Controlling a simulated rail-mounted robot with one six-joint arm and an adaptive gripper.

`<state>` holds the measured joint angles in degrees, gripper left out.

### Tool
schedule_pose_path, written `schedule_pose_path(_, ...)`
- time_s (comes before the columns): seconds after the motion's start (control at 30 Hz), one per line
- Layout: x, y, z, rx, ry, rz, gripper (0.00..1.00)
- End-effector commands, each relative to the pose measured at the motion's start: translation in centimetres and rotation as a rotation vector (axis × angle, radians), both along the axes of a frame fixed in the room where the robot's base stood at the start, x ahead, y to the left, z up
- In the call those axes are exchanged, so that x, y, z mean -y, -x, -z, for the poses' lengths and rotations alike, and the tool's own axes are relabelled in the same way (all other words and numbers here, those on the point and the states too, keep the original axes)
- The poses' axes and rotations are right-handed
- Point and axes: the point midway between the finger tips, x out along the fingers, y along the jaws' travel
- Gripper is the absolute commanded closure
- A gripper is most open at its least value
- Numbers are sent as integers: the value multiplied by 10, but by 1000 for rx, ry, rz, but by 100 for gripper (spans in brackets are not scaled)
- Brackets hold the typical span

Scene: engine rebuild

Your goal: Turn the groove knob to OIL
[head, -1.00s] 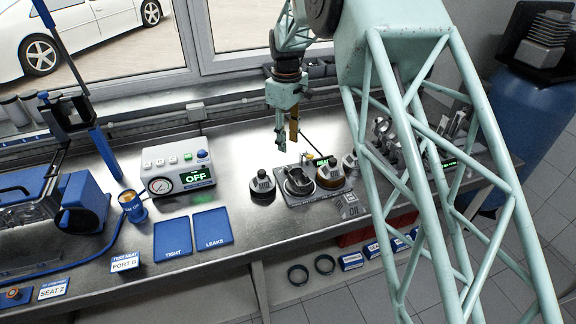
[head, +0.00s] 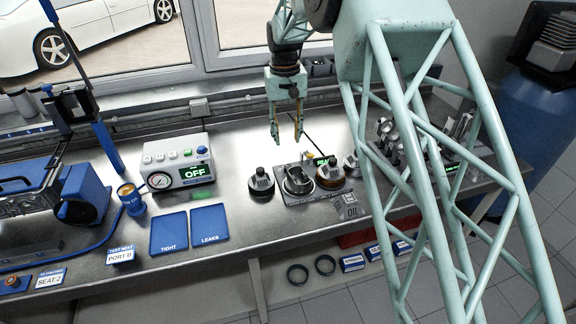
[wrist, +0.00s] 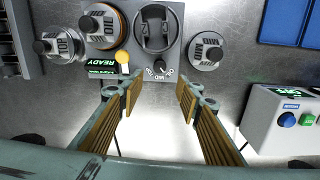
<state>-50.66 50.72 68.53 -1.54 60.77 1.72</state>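The groove knob (wrist: 160,66) is a small dark knob on the grey fixture plate (wrist: 176,18), in the wrist view. "MID" is printed by it on the gripper side, with small marks to its left and right. I cannot tell for sure where its pointer is set. A yellow button (wrist: 122,57) and a green READY display (wrist: 104,72) are to its left. My gripper (wrist: 160,92) is open and empty, its fingertips apart on either side of the knob's line and not touching it. In the head view my gripper (head: 286,138) hangs above the bench behind the fixture (head: 308,196).
A gauge box (head: 178,165) reading OFF and blue TIGHT (head: 169,233) and LEAKS (head: 209,224) mats are to the left in the head view.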

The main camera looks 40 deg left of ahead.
Motion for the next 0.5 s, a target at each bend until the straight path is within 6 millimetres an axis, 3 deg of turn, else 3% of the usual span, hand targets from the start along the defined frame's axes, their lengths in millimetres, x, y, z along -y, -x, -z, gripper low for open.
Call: schedule_pose_path(0.5, 0, 0, 6, -1, 1, -1, 68)
